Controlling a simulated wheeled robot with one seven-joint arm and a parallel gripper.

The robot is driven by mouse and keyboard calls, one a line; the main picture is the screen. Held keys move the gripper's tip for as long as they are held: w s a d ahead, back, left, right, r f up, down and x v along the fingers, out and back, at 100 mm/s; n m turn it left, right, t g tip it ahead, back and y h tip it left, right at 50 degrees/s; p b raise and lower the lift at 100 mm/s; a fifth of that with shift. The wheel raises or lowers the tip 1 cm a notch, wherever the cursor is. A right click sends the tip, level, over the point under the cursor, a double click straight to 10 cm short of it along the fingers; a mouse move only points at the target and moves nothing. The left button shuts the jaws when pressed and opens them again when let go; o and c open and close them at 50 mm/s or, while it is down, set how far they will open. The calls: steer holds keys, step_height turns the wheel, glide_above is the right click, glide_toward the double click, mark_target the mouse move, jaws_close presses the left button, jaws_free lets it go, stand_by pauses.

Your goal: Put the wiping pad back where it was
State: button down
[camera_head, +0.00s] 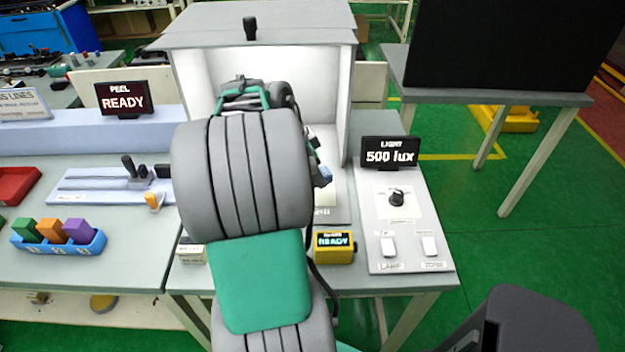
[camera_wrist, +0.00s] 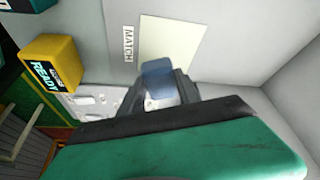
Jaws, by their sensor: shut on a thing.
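A small blue piece, apparently the wiping pad (camera_wrist: 157,68), sits between the two dark fingers of my gripper (camera_wrist: 160,92) in the wrist view. The gripper is shut on it. A pale patch shows between the fingers below the blue. In the head view the blue pad (camera_head: 325,175) shows at the right side of my gripper (camera_head: 317,165), at the front of the lit booth. My arm hides much of the gripper there. In the wrist view the pad is in front of a cream sheet (camera_wrist: 185,45) beside a MATCH label; I cannot tell whether they touch.
The white booth (camera_head: 347,100) has side walls and a roof. A yellow READY box (camera_head: 335,248) stands at the bench front. To the right is a panel with a knob and switches (camera_head: 412,215) under a 500 lux display (camera_head: 390,152). A small labelled block (camera_head: 191,252) is left of my arm.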

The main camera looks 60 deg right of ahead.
steer(key=f, duration=0.1)
steer(key=w+d+f, duration=0.1)
steer(key=f, duration=0.3)
steer(key=shift+w+d+f, duration=0.25)
steer(key=shift+d, duration=0.1)
steer(key=shift+f, duration=0.1)
steer(key=shift+f, duration=0.2)
steer(key=c, duration=0.8)
jaws_free()
steer(key=shift+r, duration=0.15)
steer(key=shift+c, duration=0.2)
